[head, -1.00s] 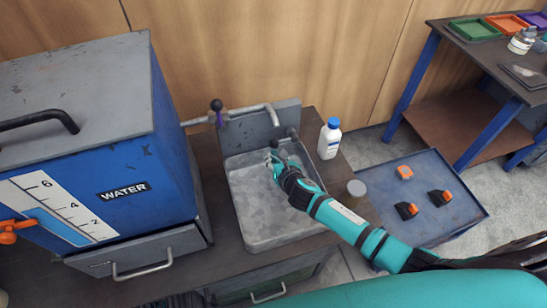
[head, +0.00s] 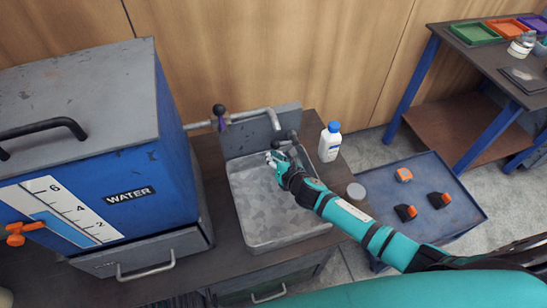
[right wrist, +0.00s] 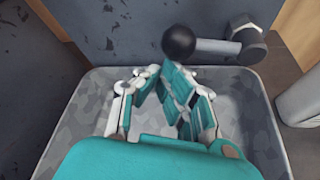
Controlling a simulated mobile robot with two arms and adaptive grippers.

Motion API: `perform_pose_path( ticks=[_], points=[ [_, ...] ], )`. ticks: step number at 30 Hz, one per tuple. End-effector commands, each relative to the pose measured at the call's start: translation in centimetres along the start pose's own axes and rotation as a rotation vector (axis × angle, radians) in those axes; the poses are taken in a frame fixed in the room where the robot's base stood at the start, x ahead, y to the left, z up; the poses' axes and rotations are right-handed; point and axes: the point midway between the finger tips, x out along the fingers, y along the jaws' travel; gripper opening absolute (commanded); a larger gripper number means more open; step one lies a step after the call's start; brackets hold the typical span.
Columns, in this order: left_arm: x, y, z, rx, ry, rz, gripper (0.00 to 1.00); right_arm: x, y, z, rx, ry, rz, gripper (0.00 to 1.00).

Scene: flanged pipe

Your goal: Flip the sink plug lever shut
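The grey metal sink (head: 262,205) is set in the dark counter. The plug lever (right wrist: 215,46) is at its back wall: a short bar with a black ball knob (right wrist: 179,43) at its left end and a dark pivot at its right. The bar lies about level in the right wrist view. In the head view the lever (head: 291,136) shows just behind my right gripper (head: 274,158). That gripper is over the back of the basin, its fingertips (right wrist: 158,75) drawn together with nothing seen between them, just below the knob in the wrist picture. Contact cannot be told. My left gripper is out of view.
A tap pipe (head: 255,114) with a black knob (head: 219,109) runs along the sink's back. The blue water tank (head: 160,165) stands to the left.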

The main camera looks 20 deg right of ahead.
Motion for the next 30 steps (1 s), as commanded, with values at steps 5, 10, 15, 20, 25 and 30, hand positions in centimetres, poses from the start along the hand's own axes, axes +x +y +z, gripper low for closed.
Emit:
perform_pose_path(
  ticks=[5, 10, 15, 20, 25, 30],
  points=[
    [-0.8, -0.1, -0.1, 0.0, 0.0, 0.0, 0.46, -0.5, 0.7, 1.4, 0.124, -0.004, 0.063, 0.0],
    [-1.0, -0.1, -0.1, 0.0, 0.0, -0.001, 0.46, -1.0, 1.1, 2.5, 0.272, -0.004, 0.133, 0.0],
    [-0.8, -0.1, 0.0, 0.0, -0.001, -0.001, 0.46, -1.6, 1.2, 3.5, 0.419, -0.004, 0.202, 0.0],
    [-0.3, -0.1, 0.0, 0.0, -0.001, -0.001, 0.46, -2.1, 1.2, 4.5, 0.556, -0.004, 0.269, 0.0],
    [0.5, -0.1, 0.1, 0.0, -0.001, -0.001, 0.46, -2.6, 1.0, 5.7, 0.701, -0.005, 0.338, 0.0],
    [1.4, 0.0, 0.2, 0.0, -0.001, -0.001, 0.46, -3.2, 0.6, 6.7, 0.846, -0.004, 0.407, 0.0]
  ],
)
